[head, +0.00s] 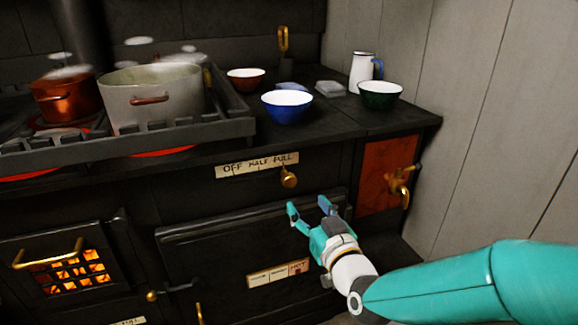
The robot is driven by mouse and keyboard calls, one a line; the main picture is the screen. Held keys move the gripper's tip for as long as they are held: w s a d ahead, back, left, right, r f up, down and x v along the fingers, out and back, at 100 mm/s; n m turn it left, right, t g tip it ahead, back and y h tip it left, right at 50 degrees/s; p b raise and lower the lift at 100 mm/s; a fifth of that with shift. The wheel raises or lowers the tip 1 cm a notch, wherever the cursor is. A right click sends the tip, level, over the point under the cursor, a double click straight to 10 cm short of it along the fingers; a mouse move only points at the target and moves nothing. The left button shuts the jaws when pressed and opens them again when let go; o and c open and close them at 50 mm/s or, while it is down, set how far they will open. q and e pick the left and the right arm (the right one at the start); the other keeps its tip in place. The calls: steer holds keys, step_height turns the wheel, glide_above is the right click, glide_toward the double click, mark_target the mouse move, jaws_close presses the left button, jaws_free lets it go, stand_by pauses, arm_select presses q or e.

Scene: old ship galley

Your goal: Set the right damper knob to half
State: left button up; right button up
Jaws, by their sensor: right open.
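The right damper knob (289,178) is a small round brass knob on the black stove front. It sits just below the right end of a cream label plate (257,165) reading OFF, HALF, FULL, under the word FULL. My right gripper (308,205) is open and empty, with its teal fingers apart. In the picture it is a little below and to the right of the knob, and I see no contact. My left gripper is not in view.
Above the knob, the stove top holds a blue bowl (288,107), a green bowl (380,95) and a white jug (362,72). A large steaming pot (152,95) stands behind a rail at left. A brass tap (402,185) juts out at right. An oven door (215,265) lies below.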

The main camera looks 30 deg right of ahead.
mark_target(290, 182)
arm_select(q)
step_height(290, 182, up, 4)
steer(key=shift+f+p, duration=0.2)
steer(key=shift+p, duration=1.05)
arm_select(e)
steer(key=x, duration=1.1)
steer(key=shift+w, duration=0.25)
jaws_close()
